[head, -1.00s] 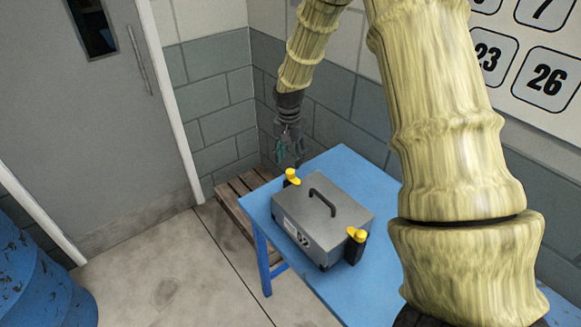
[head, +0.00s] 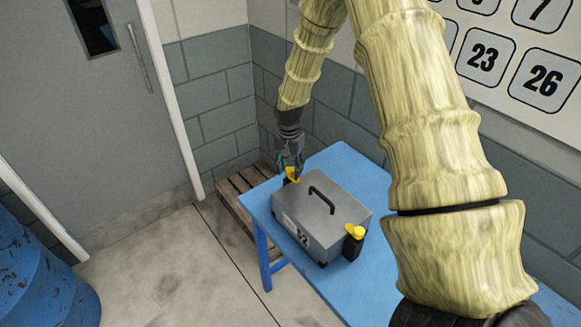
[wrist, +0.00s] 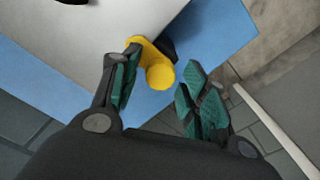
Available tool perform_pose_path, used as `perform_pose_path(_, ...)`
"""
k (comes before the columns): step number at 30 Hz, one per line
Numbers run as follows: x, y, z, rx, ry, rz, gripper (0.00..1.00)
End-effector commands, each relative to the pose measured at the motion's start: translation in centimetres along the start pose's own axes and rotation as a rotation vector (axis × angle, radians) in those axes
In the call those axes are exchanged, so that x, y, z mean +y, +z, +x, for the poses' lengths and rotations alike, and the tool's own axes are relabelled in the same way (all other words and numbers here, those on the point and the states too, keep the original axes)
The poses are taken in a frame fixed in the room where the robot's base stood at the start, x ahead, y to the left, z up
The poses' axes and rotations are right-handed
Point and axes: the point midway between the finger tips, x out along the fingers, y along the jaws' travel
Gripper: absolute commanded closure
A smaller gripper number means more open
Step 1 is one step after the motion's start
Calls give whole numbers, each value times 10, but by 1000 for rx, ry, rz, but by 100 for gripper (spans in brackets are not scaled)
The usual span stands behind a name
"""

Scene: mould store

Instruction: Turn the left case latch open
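The grey case (head: 322,215) with a black top handle stands on the blue table. Its left latch (head: 291,174) is yellow, at the case's far-left side, and its right latch (head: 356,232) is yellow on a black mount. My gripper (head: 289,168) is down at the left latch. In the wrist view my gripper (wrist: 160,88) is open, with its green-padded fingers apart. The yellow left latch (wrist: 158,72) lies between the fingertips, nearer the left finger; I cannot tell whether that finger touches it. The case lid (wrist: 90,28) fills the upper left there.
The blue table (head: 345,163) has free room behind the case. A wooden pallet (head: 233,192) lies on the floor left of the table. A grey door (head: 110,130), a blue barrel (head: 40,270) and a block wall (head: 215,95) stand around.

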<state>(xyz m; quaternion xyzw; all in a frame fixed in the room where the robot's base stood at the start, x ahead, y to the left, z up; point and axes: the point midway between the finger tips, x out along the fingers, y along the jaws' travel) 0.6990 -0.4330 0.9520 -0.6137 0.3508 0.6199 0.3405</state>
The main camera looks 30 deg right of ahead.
Motion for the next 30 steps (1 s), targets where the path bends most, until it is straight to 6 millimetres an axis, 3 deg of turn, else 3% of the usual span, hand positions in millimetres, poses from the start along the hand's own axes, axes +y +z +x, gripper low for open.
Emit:
perform_pose_path(1,0,0,0,0,0,0,70)
perform_pose_path(6,0,0,0,0,0,0,97)
perform_pose_path(17,0,0,0,1,0,-46,97)
perform_pose_path(30,0,0,0,6,0,-374,97)
